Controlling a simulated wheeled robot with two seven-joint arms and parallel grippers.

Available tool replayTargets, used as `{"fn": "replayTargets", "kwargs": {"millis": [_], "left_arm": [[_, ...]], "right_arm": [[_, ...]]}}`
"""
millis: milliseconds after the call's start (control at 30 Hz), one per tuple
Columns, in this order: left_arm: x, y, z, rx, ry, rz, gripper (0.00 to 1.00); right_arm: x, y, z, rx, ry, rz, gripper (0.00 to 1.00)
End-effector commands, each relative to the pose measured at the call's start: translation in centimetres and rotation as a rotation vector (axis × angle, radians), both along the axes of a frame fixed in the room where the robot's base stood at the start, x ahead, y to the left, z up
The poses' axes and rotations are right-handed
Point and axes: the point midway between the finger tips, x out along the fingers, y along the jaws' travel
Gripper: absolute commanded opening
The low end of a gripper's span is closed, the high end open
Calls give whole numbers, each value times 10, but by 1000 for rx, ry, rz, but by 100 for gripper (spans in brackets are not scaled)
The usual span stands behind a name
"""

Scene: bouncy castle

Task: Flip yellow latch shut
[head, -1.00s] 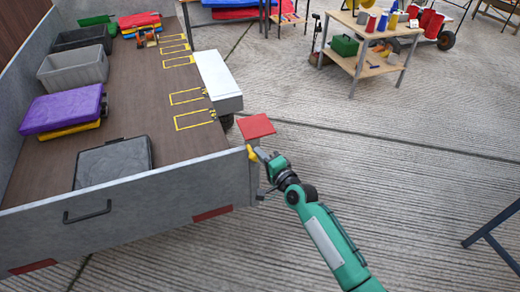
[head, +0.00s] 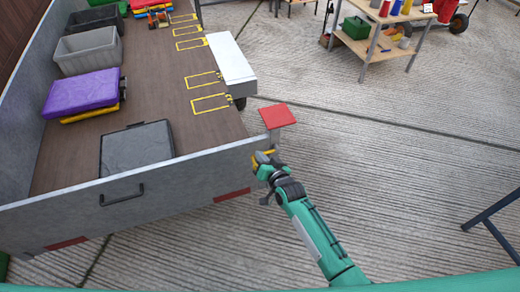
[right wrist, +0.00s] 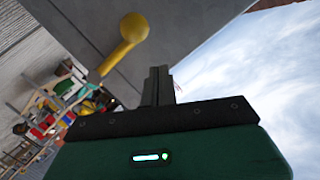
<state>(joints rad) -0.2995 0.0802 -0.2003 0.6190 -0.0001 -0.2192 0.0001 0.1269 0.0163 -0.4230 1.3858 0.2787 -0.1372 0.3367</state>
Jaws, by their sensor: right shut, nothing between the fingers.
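The yellow latch (head: 262,154) is at the near right corner of the grey trailer's tailgate (head: 150,194). My left gripper is not in view.
A red plate (head: 277,116) stands just behind the latch corner. The trailer bed holds a purple case (head: 82,92), a black case (head: 137,147) and a grey crate (head: 90,49). A wooden workbench (head: 372,42) stands at the back right. The concrete between is open.

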Motion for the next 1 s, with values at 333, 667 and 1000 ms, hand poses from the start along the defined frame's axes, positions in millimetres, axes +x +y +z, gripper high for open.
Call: {"fn": "replayTargets", "kwargs": {"millis": [333, 667, 1000], "left_arm": [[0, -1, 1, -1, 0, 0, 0], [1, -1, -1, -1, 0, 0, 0], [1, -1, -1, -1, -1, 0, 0]], "right_arm": [[-4, 11, -24, -244, -78, 0, 0], [-5, 14, -34, -250, -81, 0, 0], [-6, 14, -38, -250, -77, 1, 0]]}}
